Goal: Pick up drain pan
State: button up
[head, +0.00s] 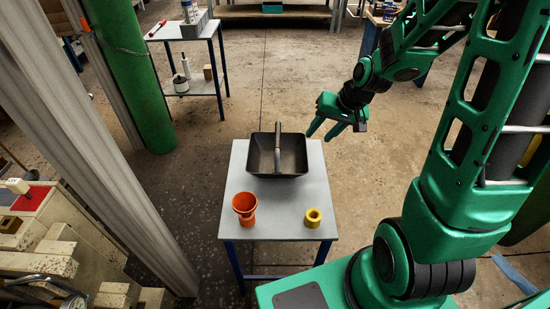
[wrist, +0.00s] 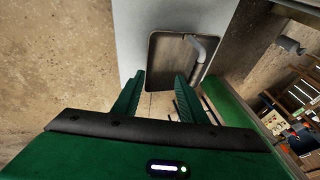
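The drain pan (head: 293,160) is a dark, square, open tray with a grey bar handle (head: 278,148) across it. It sits on the far half of a small grey table (head: 285,205) with blue legs. My gripper (head: 329,129) is in the air to the right of the pan and apart from it, with its green fingers spread. In the wrist view, my gripper (wrist: 160,95) is open with nothing between its fingers. The drain pan (wrist: 168,60) and its handle (wrist: 200,50) show beyond the fingertips there.
An orange funnel (head: 244,208) and a yellow ring-shaped part (head: 313,217) stand on the table's near half. A grey post (head: 100,130) and a green cylinder (head: 128,75) rise at the left. A side table (head: 185,30) stands behind. Floor right of the table is open.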

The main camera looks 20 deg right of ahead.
aim_at(280, 137)
jog(key=w+a+f, duration=0.2)
jog(key=w+a, duration=0.1)
jog(key=w+a+f+t+y, duration=0.1)
jog(key=w+a+f, duration=0.2)
jog(key=w, duration=0.1)
jog(key=w+a+f+m+t+y, duration=0.1)
jog(key=w+a+f, duration=0.2)
jog(key=shift+w+f, duration=0.25)
jog(key=shift+w, duration=0.1)
jog(key=shift+s+a+x, duration=0.1)
jog(key=shift+a+x, duration=0.05)
jog(key=shift+x, duration=1.15)
jog(key=shift+s+a+x, duration=0.15)
jog(key=shift+x, duration=1.15)
grip_shut()
